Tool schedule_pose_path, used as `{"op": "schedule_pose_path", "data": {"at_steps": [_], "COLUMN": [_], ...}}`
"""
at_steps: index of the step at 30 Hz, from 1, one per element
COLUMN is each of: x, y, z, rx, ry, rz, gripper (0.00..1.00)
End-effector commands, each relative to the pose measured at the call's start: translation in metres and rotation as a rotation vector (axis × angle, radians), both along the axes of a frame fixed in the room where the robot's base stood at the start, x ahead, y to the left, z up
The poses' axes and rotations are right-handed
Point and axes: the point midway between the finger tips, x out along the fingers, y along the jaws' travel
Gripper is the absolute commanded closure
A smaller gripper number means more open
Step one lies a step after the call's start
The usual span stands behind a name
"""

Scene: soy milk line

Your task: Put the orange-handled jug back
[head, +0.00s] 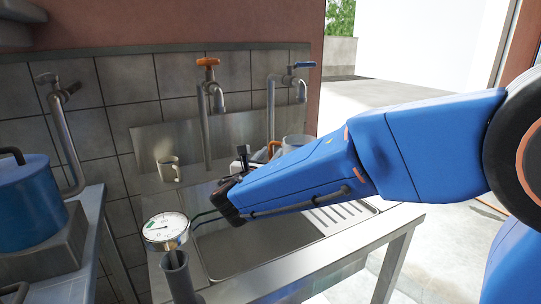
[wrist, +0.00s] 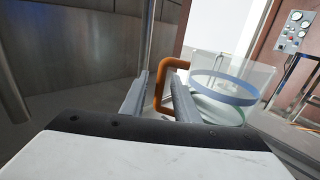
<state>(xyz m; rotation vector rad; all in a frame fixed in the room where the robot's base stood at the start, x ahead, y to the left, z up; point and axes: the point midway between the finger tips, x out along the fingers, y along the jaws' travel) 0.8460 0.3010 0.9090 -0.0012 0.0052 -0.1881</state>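The clear jug (wrist: 225,88) with a blue band and an orange handle (wrist: 160,88) is in the right half of the wrist view. In the head view the jug (head: 295,142) shows partly behind my blue arm, near the taps, with its orange handle (head: 273,148) on the left. My gripper (wrist: 159,77) is open, its two fingers apart. The upright part of the handle appears between the fingertips, with gaps visible on both sides. Whether it is within the fingers or just beyond them I cannot tell. My arm hides the fingers in the head view.
A steel sink (head: 255,245) with a ribbed drainer lies below my arm. An orange-handled tap (head: 207,85) and a blue-handled tap (head: 291,80) stand behind. A metal mug (head: 168,170), a round gauge (head: 166,228) and a blue pot (head: 28,205) are at the left.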

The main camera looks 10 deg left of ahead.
Motion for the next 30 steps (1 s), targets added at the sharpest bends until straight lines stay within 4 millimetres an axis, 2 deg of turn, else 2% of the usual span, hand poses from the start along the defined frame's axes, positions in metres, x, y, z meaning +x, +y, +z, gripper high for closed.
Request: {"op": "schedule_pose_path", "data": {"at_steps": [4, 7, 21, 30], "x": [-0.001, -0.011, -0.089, -0.116], "y": [0.0, 0.003, 0.018, 0.022], "z": [0.004, 0.003, 0.003, 0.004], "rx": [0.001, 0.0, 0.0, 0.0], "ry": [-0.001, -0.001, 0.0, -0.001], "rz": [0.0, 0.003, 0.004, 0.001], "gripper": [0.72, 0.72, 0.72, 0.72]}}
